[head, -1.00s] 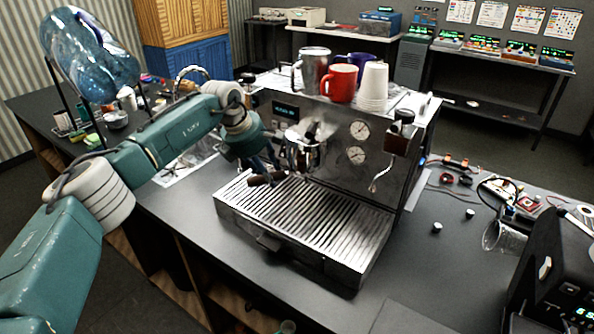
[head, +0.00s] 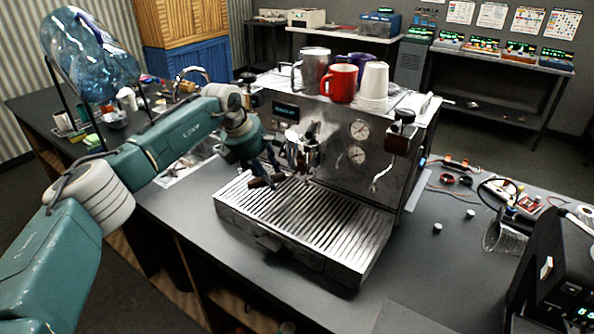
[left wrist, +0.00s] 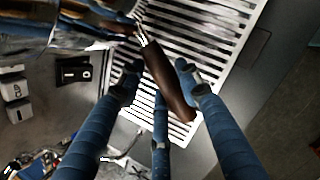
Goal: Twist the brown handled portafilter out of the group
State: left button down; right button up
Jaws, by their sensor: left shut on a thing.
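The brown portafilter handle (head: 265,182) points toward the front left from below the group (head: 303,140) on the steel espresso machine (head: 340,150). My left gripper (head: 268,170) is at this handle, beside the group and above the drip tray (head: 305,222). In the left wrist view the brown handle (left wrist: 168,80) runs between the blue fingers of my left gripper (left wrist: 158,77), which is shut on it. The handle's metal neck shows at the top. Whether the portafilter's head is still seated in the group cannot be made out. My right gripper is not in view.
A red mug (head: 341,83), a steel pitcher (head: 312,70) and stacked white cups (head: 374,85) stand on the machine. A black device (head: 560,265) stands at the right. The dark counter (head: 420,270) is mostly clear in front of the machine's right side.

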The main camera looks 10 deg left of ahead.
pick_arm(q)
jog(key=shift+r, duration=0.1)
jog(key=s+a, duration=0.6)
jog(key=a, duration=0.5)
jog(key=shift+a, duration=0.25)
dwell(0.6)
